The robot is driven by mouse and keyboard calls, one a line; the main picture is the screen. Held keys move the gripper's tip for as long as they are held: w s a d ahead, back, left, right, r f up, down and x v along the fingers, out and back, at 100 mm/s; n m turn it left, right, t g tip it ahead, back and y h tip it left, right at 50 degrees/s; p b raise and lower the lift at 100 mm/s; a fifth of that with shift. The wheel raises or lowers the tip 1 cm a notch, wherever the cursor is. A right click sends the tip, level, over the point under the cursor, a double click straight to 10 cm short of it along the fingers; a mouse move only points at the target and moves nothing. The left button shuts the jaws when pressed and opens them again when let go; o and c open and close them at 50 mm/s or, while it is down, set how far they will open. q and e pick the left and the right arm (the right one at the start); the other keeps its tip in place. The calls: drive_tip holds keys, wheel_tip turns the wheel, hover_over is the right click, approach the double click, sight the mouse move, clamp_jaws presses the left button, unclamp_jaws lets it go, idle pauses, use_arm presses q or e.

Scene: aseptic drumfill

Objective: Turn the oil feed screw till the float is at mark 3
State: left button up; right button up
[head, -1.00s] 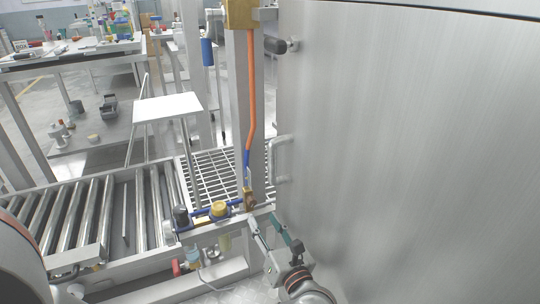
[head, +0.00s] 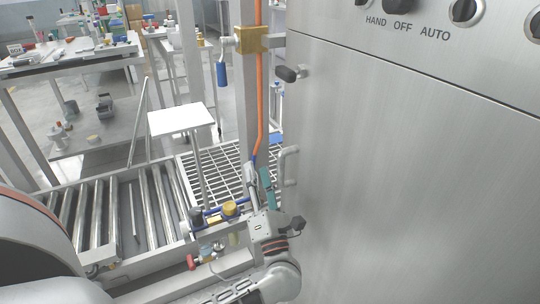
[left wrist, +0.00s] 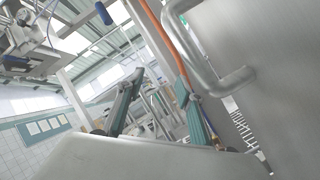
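My left gripper (head: 258,176) reaches up beside the lower end of the orange hose (head: 260,110), left of the steel cabinet. In the left wrist view its two fingers (left wrist: 158,100) stand apart with nothing between them; the orange hose (left wrist: 168,45) passes behind the right finger. A yellow knob (head: 230,208) on a blue-handled fitting sits just left of the gripper. A brass block (head: 253,40) with a blue-gripped lever (head: 222,74) is higher on the post. I cannot make out which part is the oil feed screw, nor the float or its marks. My right gripper is not in view.
The steel cabinet (head: 400,180) fills the right side, with a D-handle (head: 288,166), a black knob (head: 287,73) and HAND OFF AUTO switches. A roller conveyor (head: 110,215) and a white grating lie left. A small white table (head: 181,120) stands behind.

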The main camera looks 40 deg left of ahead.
use_arm(q)
drive_tip(key=s+d+r+m+t+h+p, duration=0.2)
drive_tip(key=d+r+m+t+h+p, duration=0.4)
drive_tip(key=m, duration=1.1)
wheel_tip(320, 180, up, 4)
drive_tip(key=d+t+h, duration=0.2)
drive_tip(key=t+h, duration=0.1)
drive_tip(key=t, duration=0.1)
drive_tip(key=shift+s+d+t, duration=0.15)
drive_tip(key=shift+s+t, duration=0.15)
drive_tip(key=shift+t, duration=0.1)
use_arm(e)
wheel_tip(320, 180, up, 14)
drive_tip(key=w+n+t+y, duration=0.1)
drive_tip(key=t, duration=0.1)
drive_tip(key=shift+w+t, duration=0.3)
use_arm(q)
drive_tip(key=shift+f, duration=0.1)
